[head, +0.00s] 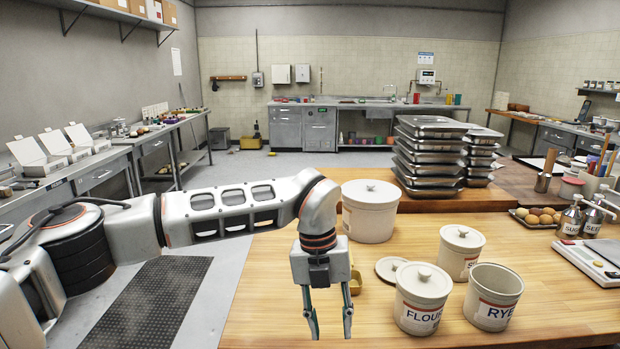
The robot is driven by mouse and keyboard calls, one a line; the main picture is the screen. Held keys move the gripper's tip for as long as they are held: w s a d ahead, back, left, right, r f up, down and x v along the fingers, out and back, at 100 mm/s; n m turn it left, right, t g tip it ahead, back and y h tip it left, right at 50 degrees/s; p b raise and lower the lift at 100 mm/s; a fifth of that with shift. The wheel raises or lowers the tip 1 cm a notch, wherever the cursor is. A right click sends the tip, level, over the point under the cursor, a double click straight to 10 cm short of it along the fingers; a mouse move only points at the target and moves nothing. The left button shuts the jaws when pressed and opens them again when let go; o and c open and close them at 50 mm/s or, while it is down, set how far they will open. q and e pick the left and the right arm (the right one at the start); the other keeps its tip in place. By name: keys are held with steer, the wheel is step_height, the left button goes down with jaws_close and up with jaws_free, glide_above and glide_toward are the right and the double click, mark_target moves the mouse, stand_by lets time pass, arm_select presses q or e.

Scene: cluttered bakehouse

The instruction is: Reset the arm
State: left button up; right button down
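My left arm reaches in from the left of the head view and bends down over the wooden table (270,300). My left gripper (330,325) points downward above the table's left part. Its two fingers are apart with nothing between them. A small yellowish object (354,282) is partly hidden behind the gripper. My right gripper is not in the head view.
Right of my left gripper stand a flour canister (422,303), an open rye canister (493,300), another lidded canister (460,252) and a large white crock (370,215). A loose lid (390,269) lies between them. Stacked metal trays (430,160) stand behind. The table's front left is clear.

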arm_select(q)
steer(key=s+d+f+m+g+h, duration=0.25)
steer(key=s+d+g+h, duration=0.35)
steer(key=s+d, duration=0.65)
steer(key=s+d+r+n+h, duration=0.3)
steer(key=d+r+h, duration=0.3)
steer(key=r+h, duration=0.3)
steer(key=w+a+f+n+t+h, duration=0.2)
steer(key=w+a+n+t+h, duration=0.55)
steer(key=n+t, duration=0.6)
steer(key=w+a+f+n+t+y, duration=0.7)
steer(key=a+f+n+t+y, duration=0.3)
steer(key=a+f+n+y, duration=0.15)
steer(key=s+a+f+n+g+y, duration=0.1)
steer(key=s+a+f+n+y, duration=0.15)
steer(key=a+f, duration=0.4)
steer(key=s+a+f+n+y, duration=0.2)
steer(key=a+f+y, duration=0.2)
steer(key=a+f, duration=0.3)
steer(key=s+a+f+n+g+y, duration=0.2)
steer(key=s+a+f+g+y, duration=0.1)
steer(key=s+a+f, duration=0.6)
steer(key=s+f+g, duration=0.1)
steer(key=s+f, duration=0.2)
steer(key=f, duration=0.1)
steer(key=shift+a+n, duration=0.3)
steer(key=shift+a, duration=0.1)
